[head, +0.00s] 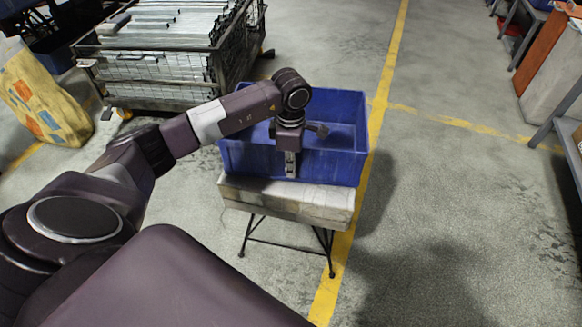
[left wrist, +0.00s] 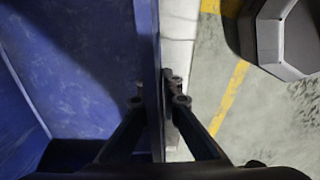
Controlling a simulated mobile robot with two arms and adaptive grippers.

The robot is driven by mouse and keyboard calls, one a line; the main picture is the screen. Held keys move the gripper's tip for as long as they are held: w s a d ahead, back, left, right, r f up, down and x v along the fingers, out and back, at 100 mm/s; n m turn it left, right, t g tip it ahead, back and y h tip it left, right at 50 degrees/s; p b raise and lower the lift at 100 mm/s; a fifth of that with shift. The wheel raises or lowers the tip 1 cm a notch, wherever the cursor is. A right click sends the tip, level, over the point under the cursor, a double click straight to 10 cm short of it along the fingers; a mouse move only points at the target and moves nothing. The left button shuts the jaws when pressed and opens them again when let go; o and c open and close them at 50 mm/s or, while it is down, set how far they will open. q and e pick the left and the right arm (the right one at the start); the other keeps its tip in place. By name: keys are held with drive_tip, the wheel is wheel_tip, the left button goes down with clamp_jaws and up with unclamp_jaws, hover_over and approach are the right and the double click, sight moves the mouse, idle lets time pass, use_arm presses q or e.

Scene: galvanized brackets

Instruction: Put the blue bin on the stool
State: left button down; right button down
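The blue bin (head: 330,167) is upright over the stool (head: 290,198), a pale, worn block seat on thin dark legs. Its lower front edge meets the seat top in the head view; I cannot tell whether its full weight rests there. The far part of the seat is hidden by the bin. My left gripper (head: 290,165) reaches down over the bin's near wall. In the left wrist view, its fingers (left wrist: 160,102) are on both sides of the bin wall (left wrist: 148,50), closed against it. My right gripper is out of view.
A wire cage (head: 165,68) of metal brackets stands behind left, near the bin. A yellow sack (head: 42,95) is at far left. Shelving and panels (head: 550,60) line the right side. Floor right of the stool is clear, crossed by yellow lines.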

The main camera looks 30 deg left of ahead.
use_arm(q)
drive_tip(key=c, duration=2.5)
unclamp_jaws()
drive_tip(key=shift+c, duration=0.2)
drive_tip(key=o, duration=0.4)
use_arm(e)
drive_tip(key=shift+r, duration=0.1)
